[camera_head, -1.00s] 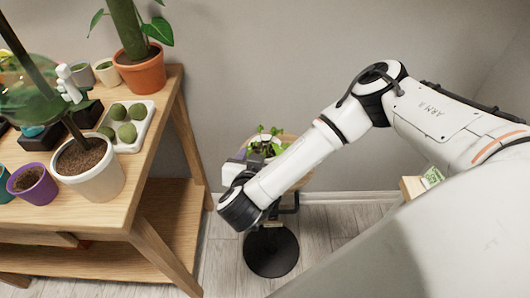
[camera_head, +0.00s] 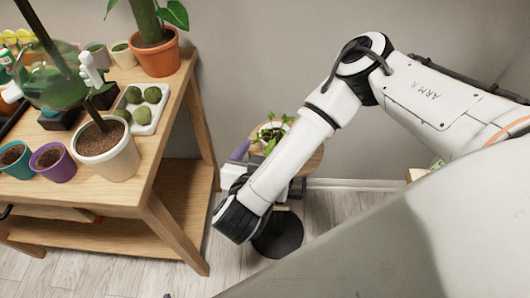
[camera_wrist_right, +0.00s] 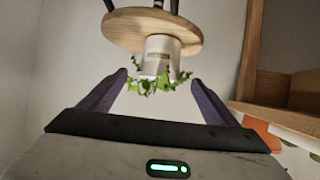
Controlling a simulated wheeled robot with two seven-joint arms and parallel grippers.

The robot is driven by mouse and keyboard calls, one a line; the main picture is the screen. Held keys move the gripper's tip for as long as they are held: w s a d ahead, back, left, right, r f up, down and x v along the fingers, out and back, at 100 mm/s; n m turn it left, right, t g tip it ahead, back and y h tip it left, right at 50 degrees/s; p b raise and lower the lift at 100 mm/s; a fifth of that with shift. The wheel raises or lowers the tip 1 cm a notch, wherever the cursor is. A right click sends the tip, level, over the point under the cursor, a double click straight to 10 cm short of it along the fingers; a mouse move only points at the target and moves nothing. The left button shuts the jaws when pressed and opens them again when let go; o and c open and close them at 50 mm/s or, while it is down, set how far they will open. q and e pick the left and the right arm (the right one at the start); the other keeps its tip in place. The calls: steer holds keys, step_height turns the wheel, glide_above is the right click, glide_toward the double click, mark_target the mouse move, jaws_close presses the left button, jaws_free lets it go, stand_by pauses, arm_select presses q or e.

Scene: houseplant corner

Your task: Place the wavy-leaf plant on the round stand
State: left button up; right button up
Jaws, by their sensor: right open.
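The leafy green plant (camera_head: 270,136) in a white pot stands on the round wooden top of the stand (camera_head: 311,162). The wrist view shows the picture turned over: the plant's leaves (camera_wrist_right: 158,84) hang below its white pot (camera_wrist_right: 160,55), under the wooden disc (camera_wrist_right: 125,27). My right gripper (camera_wrist_right: 160,78) is open and empty, its purple fingers on either side of the leaves in the picture; I see no contact. In the head view my arm hides most of this gripper and part of the stand. A small purple tip at the bottom edge may be my left gripper.
A wooden bench (camera_head: 168,165) stands left of the stand, bearing a terracotta pot (camera_head: 157,57), a white pot (camera_head: 110,152), a purple pot (camera_head: 53,163) and a white tray of green balls (camera_head: 143,115). A wall is behind. Some floor shows between bench and stand.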

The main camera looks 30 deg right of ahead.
arm_select(q)
steer(key=shift+s+a+r+p, duration=0.2)
steer(key=shift+a+r+p, duration=0.15)
steer(key=shift+r, duration=0.15)
arm_select(e)
steer(key=v, duration=0.5)
steer(key=shift+s+f, duration=0.1)
